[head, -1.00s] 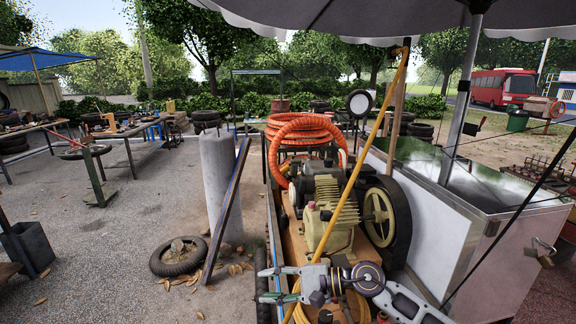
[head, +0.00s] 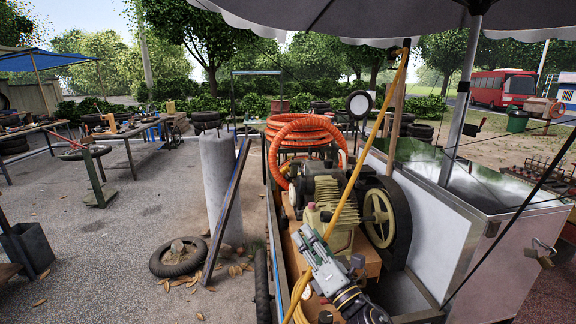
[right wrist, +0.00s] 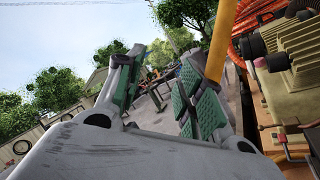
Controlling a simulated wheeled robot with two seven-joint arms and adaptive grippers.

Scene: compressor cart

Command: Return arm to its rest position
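My right gripper (head: 306,234) is low in the middle of the head view, over the compressor cart, with its fingers pointing up and left. In the right wrist view the right gripper (right wrist: 163,77) has its two green-padded fingers apart, with nothing between them. The yellow hose (head: 350,190) hangs from the pole top and runs down close beside this gripper. In the right wrist view the yellow hose (right wrist: 219,42) passes by the right finger, outside the gap; I cannot tell if they touch. My left gripper is not in view.
The compressor (head: 329,203) with its black flywheel (head: 399,222) sits on the cart just beyond the gripper. An orange coiled hose (head: 300,130) lies behind it. A metal cabinet (head: 430,225) stands right. A grey post (head: 218,185) and a tyre (head: 178,258) are left, with open paving beyond.

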